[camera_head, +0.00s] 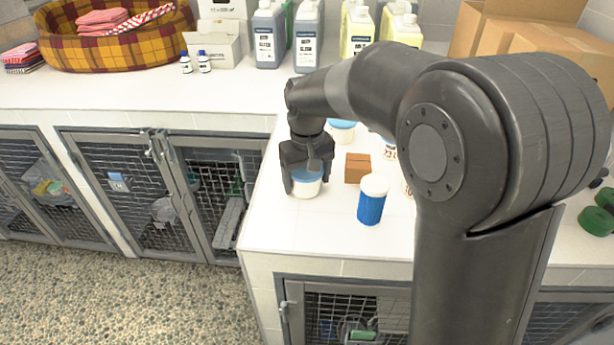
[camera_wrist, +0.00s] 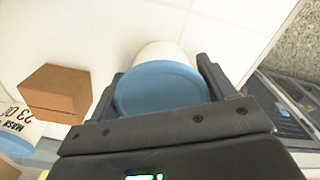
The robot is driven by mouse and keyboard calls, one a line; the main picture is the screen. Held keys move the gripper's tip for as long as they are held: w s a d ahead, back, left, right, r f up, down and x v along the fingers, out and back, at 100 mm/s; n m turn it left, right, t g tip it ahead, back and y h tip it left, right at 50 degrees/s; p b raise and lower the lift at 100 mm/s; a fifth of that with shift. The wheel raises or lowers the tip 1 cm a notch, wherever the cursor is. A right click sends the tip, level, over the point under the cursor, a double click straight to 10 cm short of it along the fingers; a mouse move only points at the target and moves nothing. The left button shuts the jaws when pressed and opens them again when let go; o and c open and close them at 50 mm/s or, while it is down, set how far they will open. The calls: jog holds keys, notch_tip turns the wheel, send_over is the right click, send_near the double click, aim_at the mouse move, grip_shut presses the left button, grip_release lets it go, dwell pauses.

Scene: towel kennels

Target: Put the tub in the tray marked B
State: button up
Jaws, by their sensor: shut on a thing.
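A white tub with a blue lid (camera_head: 307,186) stands near the left edge of the white counter. My gripper (camera_head: 306,184) comes down over it from above. In the wrist view, the tub's blue lid (camera_wrist: 162,90) lies between the two fingers of my gripper (camera_wrist: 160,85), with one finger on each side. The gripper is shut on this tub. The tub looks upright and at counter level; I cannot tell whether it is clear of the surface. A second blue-lidded tub (camera_head: 342,131) stands behind. No tray marked B can be made out; my arm hides much of the counter.
A brown box (camera_head: 357,167) and a blue jar with a white lid (camera_head: 372,199) stand close to the right. Large bottles (camera_head: 269,35) and a plaid pet bed (camera_head: 110,45) line the back. Cardboard boxes (camera_head: 545,35) are at the back right. Wire-door kennels (camera_head: 120,190) lie below.

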jog(key=o, duration=1.2)
